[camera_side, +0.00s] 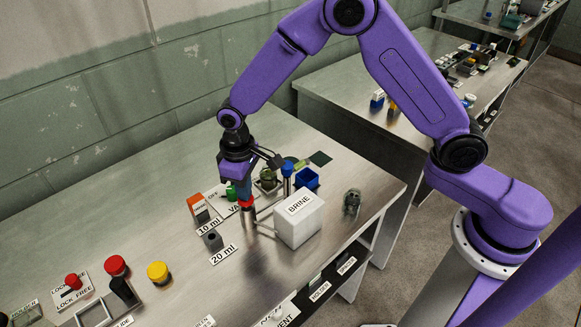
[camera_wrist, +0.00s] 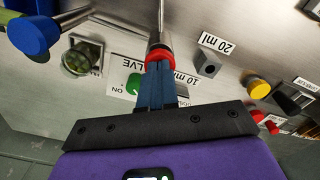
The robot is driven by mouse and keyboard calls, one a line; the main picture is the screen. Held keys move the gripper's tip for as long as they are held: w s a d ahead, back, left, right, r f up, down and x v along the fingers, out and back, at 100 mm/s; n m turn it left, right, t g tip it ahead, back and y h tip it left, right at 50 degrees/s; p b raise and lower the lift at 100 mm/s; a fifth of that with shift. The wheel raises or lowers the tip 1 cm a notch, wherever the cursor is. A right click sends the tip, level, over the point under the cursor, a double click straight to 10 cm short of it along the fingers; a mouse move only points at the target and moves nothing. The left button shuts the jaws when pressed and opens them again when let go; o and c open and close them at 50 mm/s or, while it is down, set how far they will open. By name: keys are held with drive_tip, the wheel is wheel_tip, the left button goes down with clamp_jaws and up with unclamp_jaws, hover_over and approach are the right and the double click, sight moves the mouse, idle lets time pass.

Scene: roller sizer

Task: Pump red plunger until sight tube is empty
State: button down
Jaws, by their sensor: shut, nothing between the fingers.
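The red plunger (camera_side: 247,203) tops a metal cylinder beside the white BRINE box (camera_side: 299,217). My gripper (camera_side: 245,197) points down with its blue fingers shut, directly above the red cap and apparently touching it. The wrist view also shows the shut fingers (camera_wrist: 158,72) at the red cap (camera_wrist: 159,55), with nothing between them. The fingers hide part of the cap. I cannot clearly pick out the sight tube or its level. A round glass-like fitting with green inside (camera_wrist: 80,60) stands near the valve label.
A green valve knob (camera_side: 231,192) is close behind the plunger. A blue-topped post (camera_side: 287,169) and blue bin (camera_side: 307,178) stand to the right. The bench front is partly clear.

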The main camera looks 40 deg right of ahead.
drive_tip(key=shift+f, duration=0.35)
drive_tip(key=shift+r, duration=1.8)
wheel_tip(320, 180, up, 5)
idle(0.6)
idle(0.7)
